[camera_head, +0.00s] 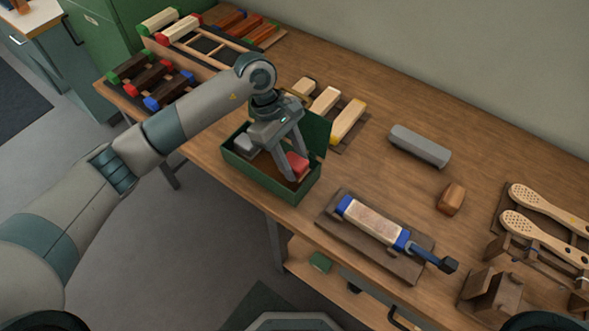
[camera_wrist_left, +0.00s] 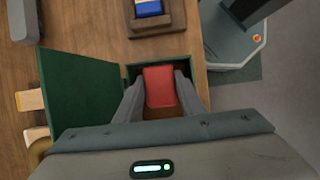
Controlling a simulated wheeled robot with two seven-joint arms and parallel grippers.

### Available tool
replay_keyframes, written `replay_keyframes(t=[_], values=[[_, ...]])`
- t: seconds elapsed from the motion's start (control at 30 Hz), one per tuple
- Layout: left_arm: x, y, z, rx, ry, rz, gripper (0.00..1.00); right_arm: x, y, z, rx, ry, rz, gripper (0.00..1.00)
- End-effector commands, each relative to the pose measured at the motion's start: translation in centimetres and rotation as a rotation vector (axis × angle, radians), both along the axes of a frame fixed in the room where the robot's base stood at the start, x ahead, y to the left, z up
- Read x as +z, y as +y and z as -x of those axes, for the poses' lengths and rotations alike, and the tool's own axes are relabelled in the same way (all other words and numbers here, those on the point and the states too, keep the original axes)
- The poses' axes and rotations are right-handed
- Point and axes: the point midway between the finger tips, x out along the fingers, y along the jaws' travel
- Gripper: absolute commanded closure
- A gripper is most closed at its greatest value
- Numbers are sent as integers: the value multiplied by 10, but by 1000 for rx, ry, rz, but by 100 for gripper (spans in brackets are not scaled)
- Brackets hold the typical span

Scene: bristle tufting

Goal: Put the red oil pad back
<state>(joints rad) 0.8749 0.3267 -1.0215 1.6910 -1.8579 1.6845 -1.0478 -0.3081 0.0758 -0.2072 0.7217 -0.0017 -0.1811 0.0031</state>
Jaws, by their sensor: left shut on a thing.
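The red oil pad (camera_head: 297,164) is at the right end of the open green box (camera_head: 262,181), between the fingers of my left gripper (camera_head: 293,167). In the left wrist view, the left gripper (camera_wrist_left: 159,97) is shut on the red pad (camera_wrist_left: 160,86), one finger on each side. The pad is over or inside the box opening; I cannot tell whether it touches the box bottom. The box's green lid (camera_wrist_left: 80,91) stands open on the far side. A grey block (camera_head: 245,144) sits in the left end of the box. My right gripper is not in view.
A clamped brush block (camera_head: 374,220) lies on a dark board to the right of the box. Wooden blocks (camera_head: 326,100) stand behind the lid. A grey bar (camera_head: 419,146) and a brown block (camera_head: 451,198) lie further right. The table's front edge is close to the box.

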Motion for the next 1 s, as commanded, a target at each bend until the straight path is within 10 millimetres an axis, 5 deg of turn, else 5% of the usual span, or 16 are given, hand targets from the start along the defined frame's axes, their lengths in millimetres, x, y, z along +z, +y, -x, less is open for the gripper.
replay_keyframes(t=[0.27,0.5,1.0], values=[[-16,0,0,1,2,0,82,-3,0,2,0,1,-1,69],[-39,-1,0,0,0,1,82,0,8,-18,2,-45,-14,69],[-41,-1,0,0,-1,1,82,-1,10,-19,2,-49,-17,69]])
